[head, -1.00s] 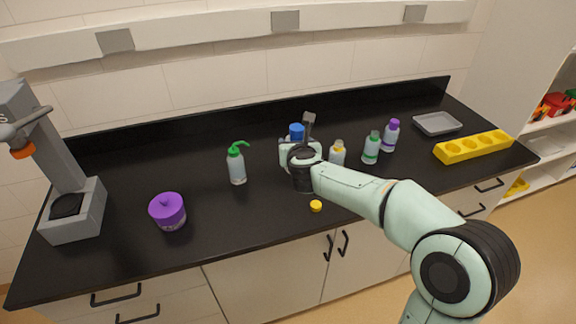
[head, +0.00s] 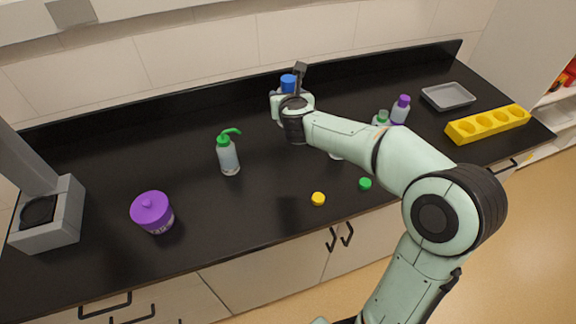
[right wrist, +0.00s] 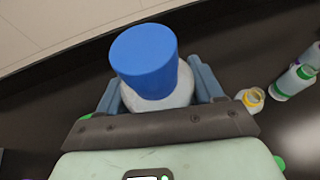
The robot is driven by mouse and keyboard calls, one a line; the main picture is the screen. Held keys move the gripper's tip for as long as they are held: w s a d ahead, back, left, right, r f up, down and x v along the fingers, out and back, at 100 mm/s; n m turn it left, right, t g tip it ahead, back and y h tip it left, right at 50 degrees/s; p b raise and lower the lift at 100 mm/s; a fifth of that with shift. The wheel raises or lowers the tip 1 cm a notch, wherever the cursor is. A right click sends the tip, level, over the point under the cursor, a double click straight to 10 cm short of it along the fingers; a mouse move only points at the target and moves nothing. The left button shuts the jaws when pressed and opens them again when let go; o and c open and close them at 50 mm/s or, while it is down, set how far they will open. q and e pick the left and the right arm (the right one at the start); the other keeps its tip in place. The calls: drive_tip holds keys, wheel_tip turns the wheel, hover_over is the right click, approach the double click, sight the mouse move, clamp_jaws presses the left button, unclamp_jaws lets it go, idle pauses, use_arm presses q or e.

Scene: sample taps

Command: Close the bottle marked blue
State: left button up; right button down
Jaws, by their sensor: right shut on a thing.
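The blue-marked bottle is a pale bottle (right wrist: 158,100) with a blue cap (right wrist: 145,60) on its top. The cap also shows in the head view (head: 289,81), at the back of the counter. My right gripper (right wrist: 157,92) has a finger on each side of the pale body, just below the cap, and is shut on the bottle. In the head view this gripper (head: 291,103) hides most of the bottle. Whether the cap is fully seated cannot be told. My left gripper is not in view.
A green-topped wash bottle (head: 228,155) and purple-lidded jar (head: 153,212) stand left. A yellow cap (head: 318,199) and green cap (head: 365,184) lie in front. Yellow-ringed (right wrist: 250,98) and green-ringed (right wrist: 293,82) bottles stand right, near a purple-capped bottle (head: 400,109), grey tray (head: 448,96) and yellow rack (head: 488,124).

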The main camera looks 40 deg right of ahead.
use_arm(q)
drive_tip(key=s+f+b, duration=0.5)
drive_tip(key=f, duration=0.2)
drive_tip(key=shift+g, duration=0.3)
use_arm(e)
wheel_tip(320, 180, down, 16)
drive_tip(key=shift+r, duration=0.15)
drive_tip(key=shift+w, duration=0.1)
use_arm(q)
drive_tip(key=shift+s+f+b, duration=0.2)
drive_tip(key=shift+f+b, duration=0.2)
drive_tip(key=shift+b, duration=0.15)
use_arm(e)
drive_tip(key=shift+f, duration=2.1)
